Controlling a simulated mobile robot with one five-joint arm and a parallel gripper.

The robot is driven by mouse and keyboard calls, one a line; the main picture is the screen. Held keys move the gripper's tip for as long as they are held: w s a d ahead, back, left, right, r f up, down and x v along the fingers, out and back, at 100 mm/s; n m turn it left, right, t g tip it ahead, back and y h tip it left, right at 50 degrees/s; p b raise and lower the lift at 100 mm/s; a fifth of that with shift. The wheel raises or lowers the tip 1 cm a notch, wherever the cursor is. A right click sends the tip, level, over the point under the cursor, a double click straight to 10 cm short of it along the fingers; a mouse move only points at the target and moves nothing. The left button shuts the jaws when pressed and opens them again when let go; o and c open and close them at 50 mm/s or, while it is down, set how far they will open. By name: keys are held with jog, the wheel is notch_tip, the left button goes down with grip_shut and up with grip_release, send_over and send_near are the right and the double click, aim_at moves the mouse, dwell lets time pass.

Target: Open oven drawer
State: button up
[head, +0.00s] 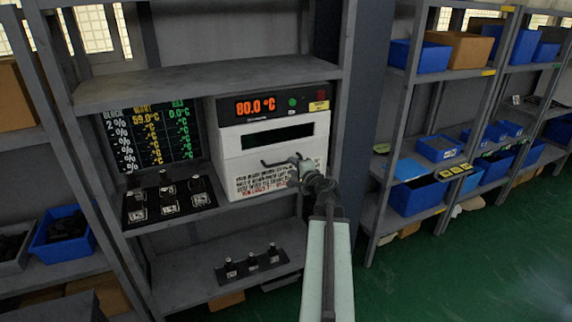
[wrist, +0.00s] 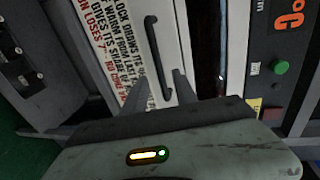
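The oven (head: 272,138) is a white box with a dark top panel reading 80.0 °C, on the middle shelf in the head view. Its drawer front carries a dark bar handle (head: 274,164) below a dark window slot. The handle (wrist: 152,45) shows large in the wrist view, above printed text in the head view. The drawer looks shut. My gripper (head: 303,170) is in front of the drawer, at the handle's right end. In the wrist view my gripper (wrist: 161,78) is open, with one end of the handle between its fingers. I cannot tell whether they touch it.
A board of black valve blocks (head: 167,200) and a coloured text screen (head: 153,133) stand left of the oven. A smaller block rack (head: 252,263) sits on the lower shelf. A grey post (head: 359,120) stands right of the oven. Green floor (head: 470,260) lies open at right.

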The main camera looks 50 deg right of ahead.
aim_at(286, 162)
jog(key=b+x, duration=0.1)
jog(key=x, duration=0.5)
jog(key=shift+w, duration=0.15)
grip_shut()
dwell(1.1)
